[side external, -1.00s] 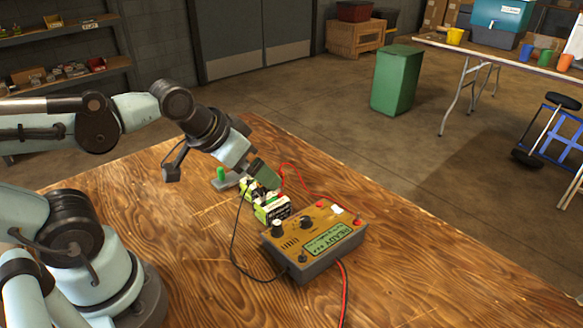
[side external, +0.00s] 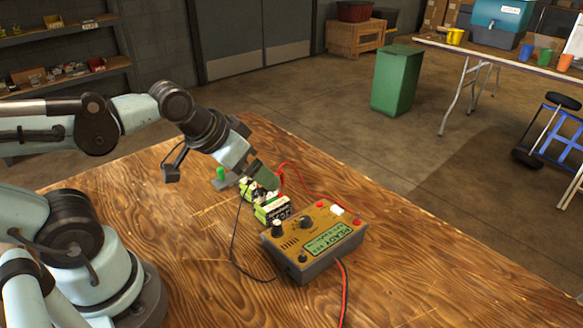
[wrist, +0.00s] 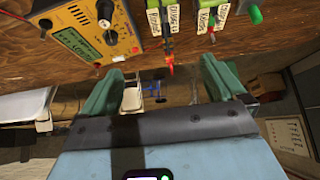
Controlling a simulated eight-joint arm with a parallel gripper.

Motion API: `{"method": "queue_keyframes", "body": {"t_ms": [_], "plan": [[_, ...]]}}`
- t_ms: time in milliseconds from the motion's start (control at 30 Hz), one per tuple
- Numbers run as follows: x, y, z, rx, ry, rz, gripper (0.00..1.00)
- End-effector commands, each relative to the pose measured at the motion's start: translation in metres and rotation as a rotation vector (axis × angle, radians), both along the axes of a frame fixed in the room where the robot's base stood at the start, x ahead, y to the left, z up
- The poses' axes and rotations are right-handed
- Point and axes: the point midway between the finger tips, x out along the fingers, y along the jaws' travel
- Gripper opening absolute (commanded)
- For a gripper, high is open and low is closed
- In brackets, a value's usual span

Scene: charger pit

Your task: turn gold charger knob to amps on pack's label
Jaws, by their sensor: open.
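The gold-faced charger (side external: 325,222) sits on the wooden table; its lit green screen (side external: 328,239) reads READY, with smaller text too fine to read. A dark dial (side external: 305,222) is mid-face and a pale-topped knob (side external: 277,226) stands at its left corner. The charger also shows in the wrist view (wrist: 88,48). A green-and-white battery pack (side external: 272,209) lies just behind the charger; its label is too small to read. My gripper (side external: 268,179) is open and empty, tilted above the packs, behind the charger. Both fingers show in the wrist view (wrist: 160,82), apart from the knobs.
A second pack (wrist: 208,17) lies beside the first, partly hidden by my gripper in the side view. A green-topped post (side external: 221,174) stands behind it. Red leads (side external: 312,189) and a black lead (side external: 234,245) cross the table.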

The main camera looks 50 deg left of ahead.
Motion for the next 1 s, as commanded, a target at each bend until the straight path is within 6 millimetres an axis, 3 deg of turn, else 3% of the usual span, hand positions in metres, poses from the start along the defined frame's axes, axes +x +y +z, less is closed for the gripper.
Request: {"method": "queue_keyframes", "body": {"t_ms": [33, 300, 700, 1000], "plan": [[0.000, 0.000, 0.000, -0.001, 0.003, -0.001, 0.88], [0.015, -0.013, 0.014, -0.039, 0.153, -0.027, 0.48], [0.053, -0.049, 0.029, -0.126, 0.527, -0.118, 0.48], [0.062, -0.060, 0.027, -0.147, 0.629, -0.151, 0.48]]}}
